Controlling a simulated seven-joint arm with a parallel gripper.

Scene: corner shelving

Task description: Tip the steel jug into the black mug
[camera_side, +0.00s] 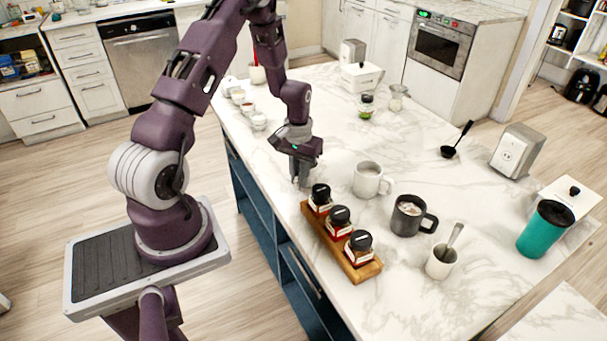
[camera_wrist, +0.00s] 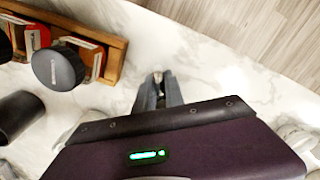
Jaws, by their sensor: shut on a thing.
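The black mug (camera_side: 407,217) stands upright on the marble counter in the side view, with pale frothy contents and its handle to the right. Its dark side shows at the left edge of the wrist view (camera_wrist: 17,116). I cannot pick out a steel jug for certain. A pale, handled vessel (camera_side: 367,181) stands upright behind the black mug; its material is unclear. My gripper (camera_side: 300,182) points down, left of both vessels and apart from them. Its fingers (camera_wrist: 158,78) are close together on something I cannot make out; only a small pale patch shows between the tips.
A wooden rack (camera_side: 366,270) with several dark-lidded jars stands just in front of my gripper. A white cup with a spoon (camera_side: 441,263) and a teal tumbler (camera_side: 546,229) stand to the right. Small white cups (camera_side: 248,108) are behind left. The counter's middle back is fairly clear.

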